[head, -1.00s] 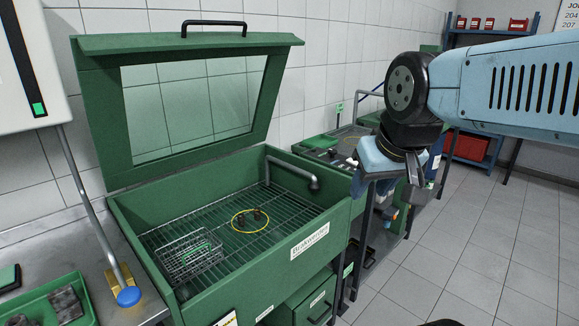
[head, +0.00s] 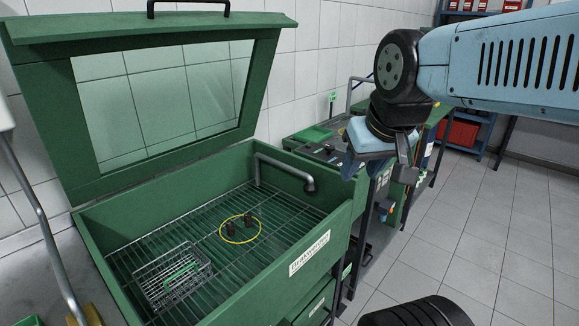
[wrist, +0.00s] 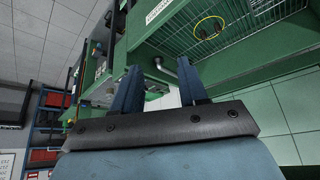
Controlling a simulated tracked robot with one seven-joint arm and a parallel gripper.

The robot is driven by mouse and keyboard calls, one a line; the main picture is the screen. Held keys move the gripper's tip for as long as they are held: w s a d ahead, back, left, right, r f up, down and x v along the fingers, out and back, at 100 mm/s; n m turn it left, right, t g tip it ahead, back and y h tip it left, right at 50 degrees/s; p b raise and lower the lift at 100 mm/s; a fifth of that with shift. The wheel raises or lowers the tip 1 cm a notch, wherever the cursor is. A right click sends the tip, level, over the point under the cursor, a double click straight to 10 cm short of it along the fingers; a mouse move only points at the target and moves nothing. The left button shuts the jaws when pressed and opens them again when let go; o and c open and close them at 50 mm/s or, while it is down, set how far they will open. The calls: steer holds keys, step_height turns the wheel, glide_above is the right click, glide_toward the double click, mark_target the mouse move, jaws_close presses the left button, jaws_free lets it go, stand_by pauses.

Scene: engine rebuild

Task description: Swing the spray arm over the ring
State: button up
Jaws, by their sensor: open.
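The spray arm (head: 284,171) is a grey pipe bent at the back right wall of the green wash cabinet, its dark nozzle end (head: 310,187) near the right wall. The yellow ring (head: 223,230) lies on the cabinet's wire grate, with two small dark parts at it. The nozzle is to the right of the ring, not above it. My gripper (wrist: 157,75) is open and empty.
The cabinet's glazed lid (head: 165,95) stands open at the back. A wire basket (head: 172,275) sits on the grate at the front left. A green bench (head: 330,150) stands behind my wrist. Tiled floor (head: 490,235) is clear on the right.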

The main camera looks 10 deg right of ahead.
steer(key=shift+d, duration=0.15)
steer(key=shift+o, duration=0.8)
steer(key=shift+w+r, duration=0.1)
steer(key=shift+w, duration=0.1)
steer(key=w+a+f+n+g+h, duration=0.1)
steer(key=w+f+n+g, duration=0.15)
steer(key=w, duration=1.55)
steer(key=w+f+n+g+h, duration=0.1)
steer(key=w+f+n, duration=0.15)
steer(key=w, duration=1.45)
steer(key=w+f+n, duration=0.2)
steer(key=w+f, duration=0.7)
steer(key=w, duration=0.2)
steer(key=shift+g, duration=0.45)
steer(key=x, duration=1.3)
steer(key=shift+a+f, duration=0.15)
steer(key=shift+f, duration=0.1)
steer(key=shift+c, duration=0.2)
